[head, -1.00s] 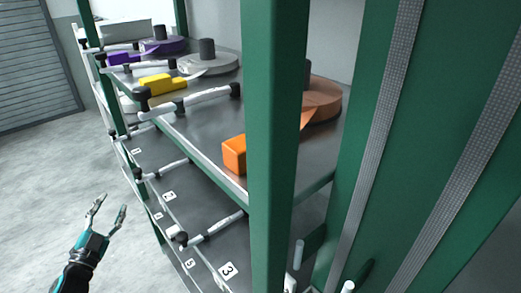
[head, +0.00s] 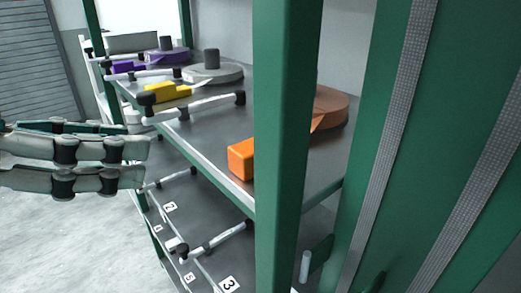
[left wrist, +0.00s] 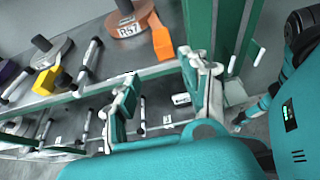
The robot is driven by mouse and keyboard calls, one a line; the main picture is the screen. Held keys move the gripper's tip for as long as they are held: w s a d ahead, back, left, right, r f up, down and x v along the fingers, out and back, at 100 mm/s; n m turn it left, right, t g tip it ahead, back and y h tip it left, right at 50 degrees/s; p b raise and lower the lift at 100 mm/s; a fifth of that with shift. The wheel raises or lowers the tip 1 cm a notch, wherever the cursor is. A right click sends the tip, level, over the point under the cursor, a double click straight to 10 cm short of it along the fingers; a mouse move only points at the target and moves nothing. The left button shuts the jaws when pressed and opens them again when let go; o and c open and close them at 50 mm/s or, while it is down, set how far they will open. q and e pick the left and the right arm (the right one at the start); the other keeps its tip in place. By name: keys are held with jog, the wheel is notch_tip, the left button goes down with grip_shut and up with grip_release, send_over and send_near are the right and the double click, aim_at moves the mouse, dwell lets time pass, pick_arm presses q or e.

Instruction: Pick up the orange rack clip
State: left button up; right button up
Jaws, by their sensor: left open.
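The orange rack clip (head: 241,160) sits at the front edge of the upper shelf, attached to an orange strap from a brown-orange roll (head: 332,108). A green post hides part of the strap and roll. In the left wrist view the clip (left wrist: 161,40) is beyond the fingertips, near the roll labelled R67 (left wrist: 128,22). My left gripper (head: 145,162) is open and empty. It is in front of the shelf, left of the clip and apart from it. Its fingers also show in the left wrist view (left wrist: 160,72). My right gripper is not in view.
The green post (head: 287,150) stands right of the clip. White rods with black ends (head: 205,104) project along the shelf edge. Yellow (head: 166,92) and purple (head: 128,67) clips lie farther left. A numbered lower shelf (head: 215,215) is below. Floor at left is clear.

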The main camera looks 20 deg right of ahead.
pick_arm(q)
jog(key=p, duration=0.3)
send_near(239, 151)
jog(key=x, duration=0.5)
jog(key=shift+w+a, duration=0.15)
jog(key=shift+w, duration=0.05)
jog(key=shift+w+d, duration=0.1)
jog(key=shift+d, duration=0.35)
jog(key=p+x, duration=0.2)
jog(key=x, duration=0.2)
jog(key=shift+d+f, duration=0.25)
jog(key=shift+d, duration=0.1)
jog(key=shift+a, duration=0.15)
jog(key=c, duration=0.9)
